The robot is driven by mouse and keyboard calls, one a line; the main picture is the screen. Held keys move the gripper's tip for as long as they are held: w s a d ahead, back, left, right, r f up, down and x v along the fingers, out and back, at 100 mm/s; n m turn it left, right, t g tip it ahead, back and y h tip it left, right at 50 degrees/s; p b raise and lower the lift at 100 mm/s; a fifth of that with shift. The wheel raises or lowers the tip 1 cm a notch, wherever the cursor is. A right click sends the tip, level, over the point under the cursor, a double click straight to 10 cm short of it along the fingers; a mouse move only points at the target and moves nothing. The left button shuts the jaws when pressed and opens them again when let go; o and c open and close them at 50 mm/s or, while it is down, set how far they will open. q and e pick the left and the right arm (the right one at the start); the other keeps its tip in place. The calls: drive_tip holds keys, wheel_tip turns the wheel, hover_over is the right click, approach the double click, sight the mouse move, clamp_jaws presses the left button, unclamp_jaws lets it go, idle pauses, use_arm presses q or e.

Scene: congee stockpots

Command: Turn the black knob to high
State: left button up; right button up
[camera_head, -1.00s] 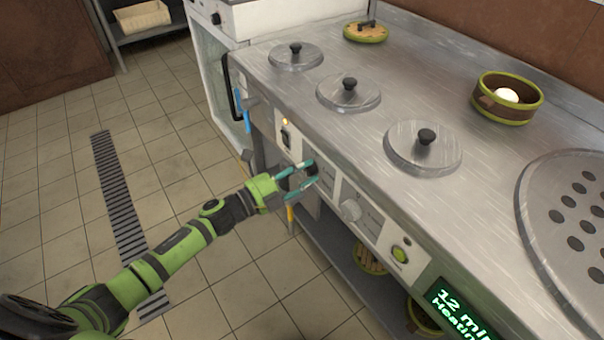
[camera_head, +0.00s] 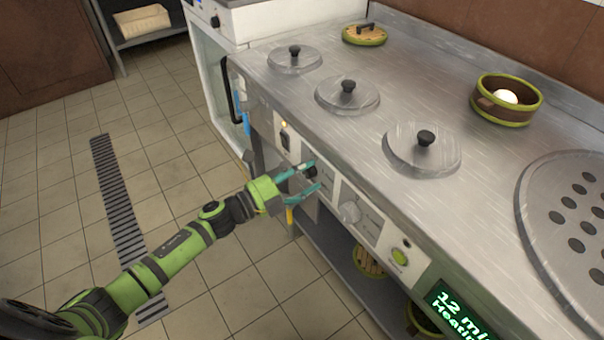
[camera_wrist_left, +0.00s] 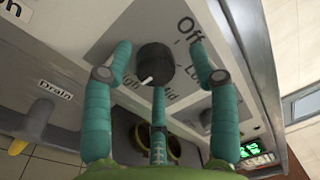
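The black knob (camera_wrist_left: 154,62) is on the stove's front panel, and its white pointer faces down-left, roughly toward the "High" label (camera_wrist_left: 130,87) in the left wrist view. The labels Off, Low and Mid also show around it. In the head view the knob (camera_head: 311,171) is partly hidden between my fingers. My left gripper (camera_wrist_left: 160,60) is open around the knob, with visible gaps between the side fingertips and the knob; whether the middle finger touches it I cannot tell. It also shows in the head view (camera_head: 315,175). My right gripper is not in view.
A grey knob (camera_head: 350,212) and a green button (camera_head: 399,257) sit farther right on the panel. A lit switch (camera_head: 285,135) is to the left. Lidded pots (camera_head: 423,149) and a steamer basket (camera_head: 507,99) are on the steel top. The floor left of the stove is clear.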

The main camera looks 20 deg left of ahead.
use_arm(q)
drive_tip(key=shift+a+f, duration=0.1)
drive_tip(key=shift+a, duration=0.05)
drive_tip(key=shift+s+a+f, duration=0.1)
drive_tip(key=shift+s+a, duration=0.2)
drive_tip(key=shift+s, duration=0.05)
drive_tip(key=v, duration=1.1)
